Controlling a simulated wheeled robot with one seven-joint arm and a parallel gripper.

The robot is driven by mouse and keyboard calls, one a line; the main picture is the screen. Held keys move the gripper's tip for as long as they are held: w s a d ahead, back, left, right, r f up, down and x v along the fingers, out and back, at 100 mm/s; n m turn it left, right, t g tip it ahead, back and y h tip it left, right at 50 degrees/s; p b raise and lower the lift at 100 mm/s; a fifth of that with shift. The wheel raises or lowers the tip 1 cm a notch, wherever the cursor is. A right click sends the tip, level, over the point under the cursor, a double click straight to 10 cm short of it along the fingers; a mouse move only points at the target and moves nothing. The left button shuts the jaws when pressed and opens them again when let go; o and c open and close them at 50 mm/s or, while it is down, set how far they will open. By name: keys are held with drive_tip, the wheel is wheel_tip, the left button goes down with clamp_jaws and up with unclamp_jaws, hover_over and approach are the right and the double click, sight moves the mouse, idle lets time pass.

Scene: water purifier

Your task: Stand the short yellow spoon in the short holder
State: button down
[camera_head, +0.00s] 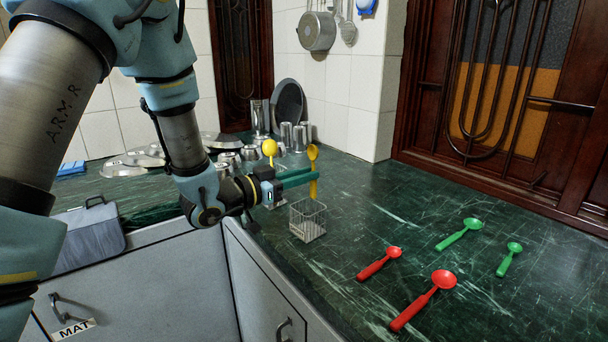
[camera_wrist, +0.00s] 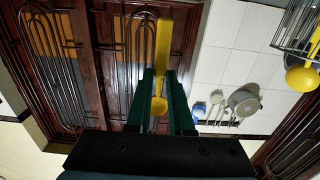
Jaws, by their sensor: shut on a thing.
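My gripper (camera_head: 304,179) is shut on a yellow spoon (camera_head: 312,156), gripping its handle. The spoon is upright, bowl up and handle down. In the upside-down wrist view the held spoon (camera_wrist: 160,105) sits between the green fingers (camera_wrist: 161,110). A wire holder (camera_head: 307,222) stands on the counter just below the spoon. The handle's lower end is near its far rim; I cannot tell whether it is inside. A second yellow spoon (camera_head: 269,147) stands behind my gripper. In the wrist view that spoon (camera_wrist: 302,77) is in another wire holder (camera_wrist: 298,28), mostly hidden in the head view.
Red spoons (camera_head: 433,297) and green spoons (camera_head: 459,233) lie on the dark green counter (camera_head: 380,210) to the right. Metal cups (camera_head: 286,134) and lids (camera_head: 135,165) stand at the back left. The counter's front edge is close to the holder.

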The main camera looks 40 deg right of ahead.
sight(311, 191)
drive_tip(key=shift+f+b, duration=1.7)
drive_tip(key=shift+f, duration=0.55)
drive_tip(key=c, duration=0.7)
unclamp_jaws()
drive_tip(key=shift+w+a+b, duration=0.15)
drive_tip(key=shift+a+b, duration=0.15)
drive_tip(key=shift+a, duration=1.95)
drive_tip(key=shift+w+a+b, duration=0.1)
drive_tip(key=shift+a+b, duration=0.15)
drive_tip(key=shift+a, duration=2)
